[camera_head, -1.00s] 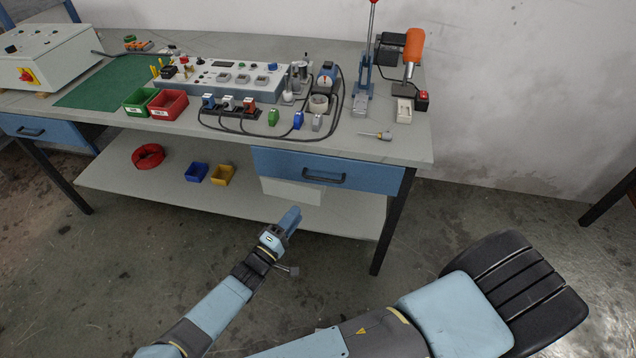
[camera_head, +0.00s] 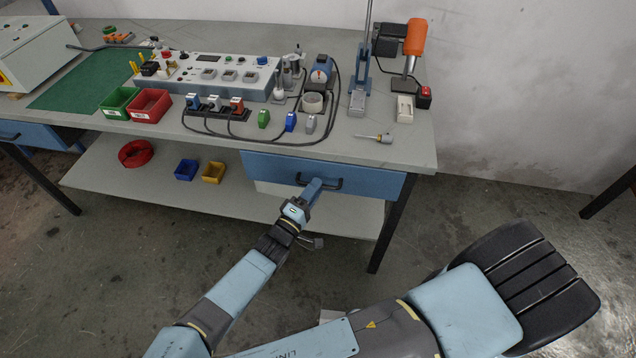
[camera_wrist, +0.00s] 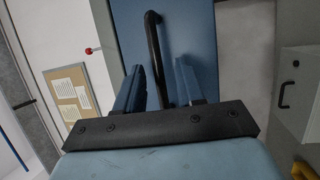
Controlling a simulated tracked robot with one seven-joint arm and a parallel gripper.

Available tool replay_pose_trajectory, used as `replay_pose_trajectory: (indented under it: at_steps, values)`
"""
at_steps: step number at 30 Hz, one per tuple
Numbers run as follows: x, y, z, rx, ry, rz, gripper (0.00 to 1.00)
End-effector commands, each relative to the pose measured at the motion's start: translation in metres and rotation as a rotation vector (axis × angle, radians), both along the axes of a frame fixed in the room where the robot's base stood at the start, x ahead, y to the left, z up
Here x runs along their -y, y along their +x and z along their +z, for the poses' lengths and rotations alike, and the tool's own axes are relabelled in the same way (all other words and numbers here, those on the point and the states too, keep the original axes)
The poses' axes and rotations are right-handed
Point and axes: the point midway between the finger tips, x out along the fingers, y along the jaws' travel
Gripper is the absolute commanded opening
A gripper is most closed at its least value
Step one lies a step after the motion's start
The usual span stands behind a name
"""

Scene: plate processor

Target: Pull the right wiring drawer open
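The right wiring drawer (camera_head: 370,182) is a blue front under the right end of the workbench, and it looks closed. Its black bar handle (camera_head: 333,184) is at the middle of the front. My gripper (camera_head: 313,185) is at the left part of the handle in the head view. In the wrist view, the drawer front (camera_wrist: 195,30) fills the upper middle and the handle (camera_wrist: 155,55) runs upright in the picture. The two fingers of my gripper (camera_wrist: 160,88) stand apart, with the handle's lower end between them. I cannot tell whether they touch it.
The workbench (camera_head: 390,152) carries a control panel, cables, red and green bins, and a screwdriver (camera_head: 375,137) near the front edge. A lower shelf (camera_head: 120,182) holds a red coil and small bins. A black bench leg (camera_head: 385,235) stands right of my gripper.

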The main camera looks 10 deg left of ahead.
Motion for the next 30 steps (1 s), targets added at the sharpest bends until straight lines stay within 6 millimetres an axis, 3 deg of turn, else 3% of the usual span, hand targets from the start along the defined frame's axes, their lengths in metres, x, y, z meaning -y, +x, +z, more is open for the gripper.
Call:
replay_pose_trajectory:
  at_steps: [9,21,30]
  values:
    - [0.0070,0.0049,0.0007,0.001,0.000,-0.013,0.38]
    - [0.0096,0.0067,0.0005,0.001,0.000,-0.019,0.01]
    - [0.0103,0.0069,-0.0004,-0.002,0.000,-0.020,0.00]
